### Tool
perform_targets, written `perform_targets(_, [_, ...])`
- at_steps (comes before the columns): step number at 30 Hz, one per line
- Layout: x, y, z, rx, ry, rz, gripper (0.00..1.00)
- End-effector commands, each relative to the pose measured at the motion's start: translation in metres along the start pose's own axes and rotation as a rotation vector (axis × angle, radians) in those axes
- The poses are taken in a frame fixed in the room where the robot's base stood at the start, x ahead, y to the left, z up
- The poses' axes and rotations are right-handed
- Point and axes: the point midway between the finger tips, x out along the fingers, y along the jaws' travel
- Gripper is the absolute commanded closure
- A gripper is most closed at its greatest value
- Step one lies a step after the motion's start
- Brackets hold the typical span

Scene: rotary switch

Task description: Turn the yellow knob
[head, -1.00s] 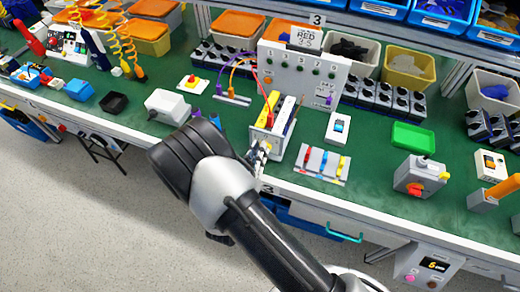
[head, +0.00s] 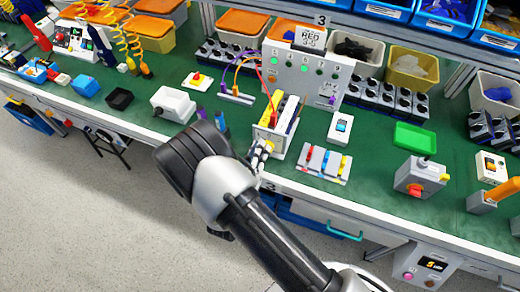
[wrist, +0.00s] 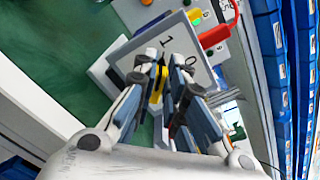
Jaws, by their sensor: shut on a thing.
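The yellow knob (wrist: 158,82) sits on a light grey plate (wrist: 192,32) marked 0 and 1 in the wrist view. My gripper (wrist: 160,92) is shut on the knob, with one finger on each side of it. The fingers hide much of the knob. In the head view my gripper (head: 260,152) is at the front face of a small box (head: 277,142) near the bench's front edge. My arm covers part of the bench there.
A white panel (head: 300,75) with lights and cables stands behind the box. A block of coloured switches (head: 322,163) lies to its right, with a grey box with a red knob (head: 419,177) farther right. A white box (head: 173,104) is to the left. Green bench surface (head: 372,165) is bare between them.

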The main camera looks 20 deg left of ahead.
Motion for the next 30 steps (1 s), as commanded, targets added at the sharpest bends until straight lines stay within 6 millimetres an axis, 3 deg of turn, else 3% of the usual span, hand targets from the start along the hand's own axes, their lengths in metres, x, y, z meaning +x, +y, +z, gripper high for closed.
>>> perform_targets(7, [0.0, 0.0, -0.001, -0.003, 0.001, 0.001, 1.0])
perform_targets(8, [0.0, 0.0, -0.001, -0.003, 0.001, 0.001, 0.86])
perform_targets(16, [0.0, 0.0, 0.0, -0.001, 0.0, 0.0, 0.69])
perform_targets(26, [-0.002, 0.0, 0.0, 0.0, 0.0, 0.001, 0.68])
perform_targets(30, [-0.015, 0.001, 0.001, -0.002, -0.002, 0.004, 0.68])
